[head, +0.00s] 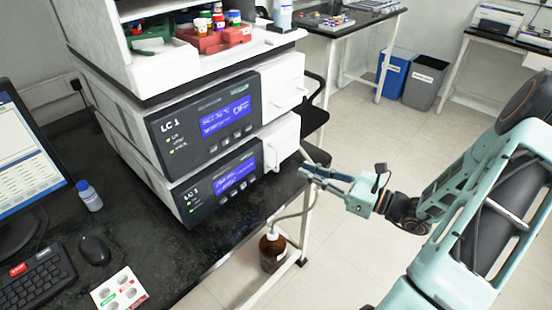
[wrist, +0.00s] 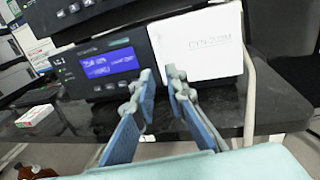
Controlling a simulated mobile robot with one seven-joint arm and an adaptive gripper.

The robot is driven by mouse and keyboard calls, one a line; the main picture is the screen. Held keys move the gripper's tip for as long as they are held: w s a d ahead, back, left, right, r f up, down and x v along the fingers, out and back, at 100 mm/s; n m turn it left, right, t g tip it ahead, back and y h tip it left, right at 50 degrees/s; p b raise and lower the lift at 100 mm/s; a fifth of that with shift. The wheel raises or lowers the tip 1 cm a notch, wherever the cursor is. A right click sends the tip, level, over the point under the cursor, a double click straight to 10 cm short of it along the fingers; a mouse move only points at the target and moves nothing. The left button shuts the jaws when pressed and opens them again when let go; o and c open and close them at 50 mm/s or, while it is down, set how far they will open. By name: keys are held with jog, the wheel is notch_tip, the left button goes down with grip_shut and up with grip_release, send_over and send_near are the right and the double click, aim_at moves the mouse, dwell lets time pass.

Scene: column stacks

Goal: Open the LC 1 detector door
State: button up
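The LC 1 stack has an upper module (head: 205,118) and a lower module (head: 218,184), each with a dark front, a lit blue display and a white door panel at the right. The lower white panel (head: 282,141) and the upper white panel (head: 284,86) look closed. I cannot tell by its label which module is the detector. In the wrist view a white panel (wrist: 205,45) with small lettering stands beside a blue display. My gripper (head: 308,168) is in front of the lower module, low and right of its panel. Its blue fingers (wrist: 160,75) are apart with nothing between them.
The black bench (head: 130,250) carries a monitor, keyboard (head: 35,275), mouse (head: 95,250) and small bottle (head: 89,196). A brown bottle (head: 272,250) with a tube stands below the bench edge. Open floor lies right of the bench, with bins (head: 425,82) farther back.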

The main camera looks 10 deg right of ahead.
aim_at(278, 169)
jog(key=x, duration=0.9)
jog(key=shift+w+a+b, duration=0.25)
jog(key=shift+a+b, duration=0.05)
jog(key=shift+a, duration=0.05)
grip_shut()
